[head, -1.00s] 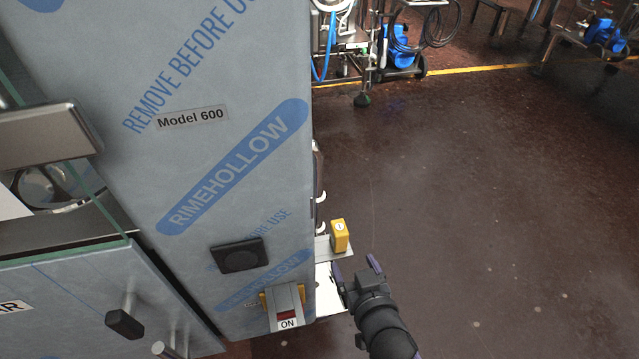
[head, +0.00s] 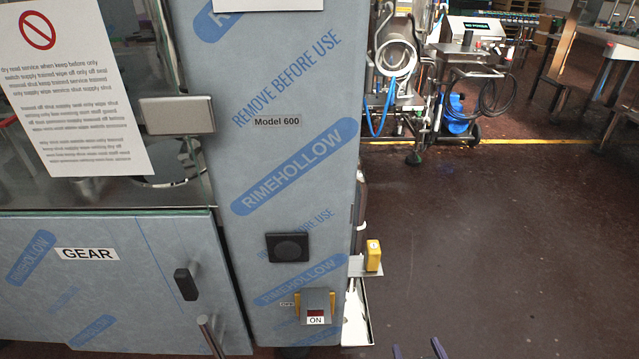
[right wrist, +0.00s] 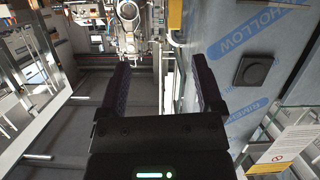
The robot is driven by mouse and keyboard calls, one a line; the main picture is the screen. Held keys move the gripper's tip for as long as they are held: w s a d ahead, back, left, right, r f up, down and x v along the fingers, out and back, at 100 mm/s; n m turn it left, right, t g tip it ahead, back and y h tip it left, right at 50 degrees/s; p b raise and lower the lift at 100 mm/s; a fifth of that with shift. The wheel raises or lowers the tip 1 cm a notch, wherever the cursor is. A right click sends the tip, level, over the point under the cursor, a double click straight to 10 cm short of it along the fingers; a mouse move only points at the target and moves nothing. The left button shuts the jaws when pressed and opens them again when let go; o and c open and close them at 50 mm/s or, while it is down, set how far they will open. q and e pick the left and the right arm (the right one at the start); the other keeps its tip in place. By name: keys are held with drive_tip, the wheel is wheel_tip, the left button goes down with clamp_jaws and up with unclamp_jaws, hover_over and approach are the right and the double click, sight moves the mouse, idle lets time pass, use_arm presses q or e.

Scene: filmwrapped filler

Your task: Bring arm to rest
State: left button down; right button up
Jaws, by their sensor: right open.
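My right gripper (head: 418,352) shows only as its two purple fingertips at the bottom edge of the head view, below and right of the machine. In the right wrist view its two dark fingers (right wrist: 163,90) stand apart with nothing between them. The film-wrapped machine (head: 285,185) with the "Model 600" label stands to the left of the gripper in the head view; in the right wrist view its panel (right wrist: 225,60) is on the right. My left gripper is not in view.
A yellow box (head: 373,256) sits on a bracket at the machine's right side. An ON switch (head: 316,307) and a black knob (head: 288,247) are on its front. A hose-carrying metal unit (head: 400,70) stands behind. The dark red floor (head: 500,240) at right is clear.

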drive_tip(key=d+r+n, duration=0.3)
drive_tip(key=d+n, duration=0.2)
drive_tip(key=d, duration=0.5)
drive_tip(key=s+d+f+m+g+h, duration=0.1)
drive_tip(key=s+d+f+g+h, duration=0.15)
drive_tip(key=s+d+f, duration=0.35)
drive_tip(key=s+d+f+g+h, duration=0.1)
drive_tip(key=s+d+f+g, duration=0.35)
drive_tip(key=f, duration=0.45)
drive_tip(key=s+d+f+m+g+h, duration=0.1)
drive_tip(key=s+d+f+g, duration=0.25)
drive_tip(key=s, duration=0.65)
drive_tip(key=s+d+f+g+h, duration=0.1)
drive_tip(key=s+d+f+g, duration=0.3)
drive_tip(key=s, duration=0.6)
drive_tip(key=s+a, duration=0.1)
drive_tip(key=s, duration=0.4)
drive_tip(key=s+a+f+m+y, duration=0.1)
drive_tip(key=a+f+y, duration=0.1)
drive_tip(key=a, duration=0.9)
drive_tip(key=a+f+m+y, duration=0.1)
drive_tip(key=a+f+y, duration=0.1)
drive_tip(key=a, duration=1)
drive_tip(key=shift+s+f, duration=0.4)
drive_tip(key=shift+f, duration=0.35)
